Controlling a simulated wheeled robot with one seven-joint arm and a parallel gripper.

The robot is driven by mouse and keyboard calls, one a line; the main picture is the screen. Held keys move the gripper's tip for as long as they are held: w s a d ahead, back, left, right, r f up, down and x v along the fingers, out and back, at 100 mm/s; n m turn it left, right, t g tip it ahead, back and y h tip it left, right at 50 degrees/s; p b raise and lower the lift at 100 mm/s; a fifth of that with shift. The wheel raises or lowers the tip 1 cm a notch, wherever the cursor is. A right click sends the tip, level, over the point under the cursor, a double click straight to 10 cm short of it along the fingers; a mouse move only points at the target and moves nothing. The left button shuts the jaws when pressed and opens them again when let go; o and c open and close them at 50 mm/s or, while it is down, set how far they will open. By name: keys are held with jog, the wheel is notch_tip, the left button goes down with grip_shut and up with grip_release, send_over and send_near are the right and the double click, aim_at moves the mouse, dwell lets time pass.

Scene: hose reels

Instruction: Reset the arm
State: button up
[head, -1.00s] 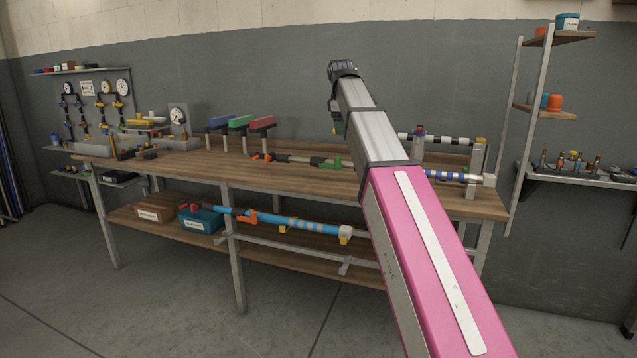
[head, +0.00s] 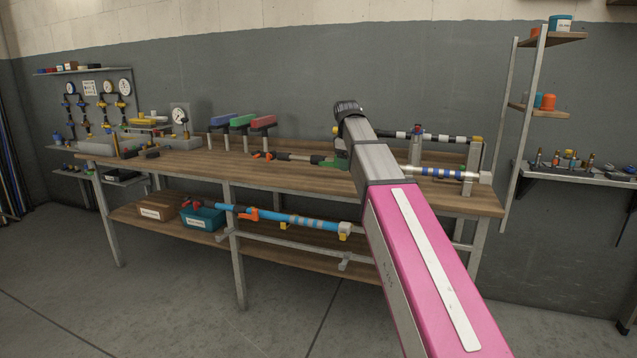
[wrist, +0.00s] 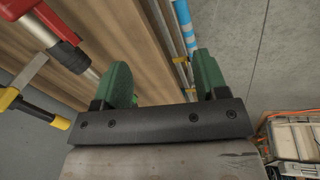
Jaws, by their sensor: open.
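My gripper shows in the wrist view (wrist: 160,85), with two green fingers spread apart on a dark mounting bar. The fingers are open and nothing is between them but the view of the workbench edge and the floor beyond. In the head view my pink and grey arm reaches up in front of the right half of the workbench (head: 290,179).
A teal bin (head: 203,218) stands beside a brown box (head: 160,207). A shelf rack (head: 540,109) rises at the right.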

jog(key=s+d+f+m, duration=0.3)
jog(key=s+f, duration=0.5)
jog(key=f, duration=0.6)
jog(key=s+d+f+m+g, duration=0.1)
jog(key=s+f+m, duration=0.3)
jog(key=s+f, duration=0.4)
jog(key=s+d+f+m+g+y, duration=0.1)
jog(key=s+d+f+m, duration=0.3)
jog(key=f, duration=1.7)
jog(key=s, duration=0.5)
jog(key=shift+d+f+m, duration=0.3)
jog(key=shift+d+f, duration=0.05)
jog(key=shift+s, duration=0.1)
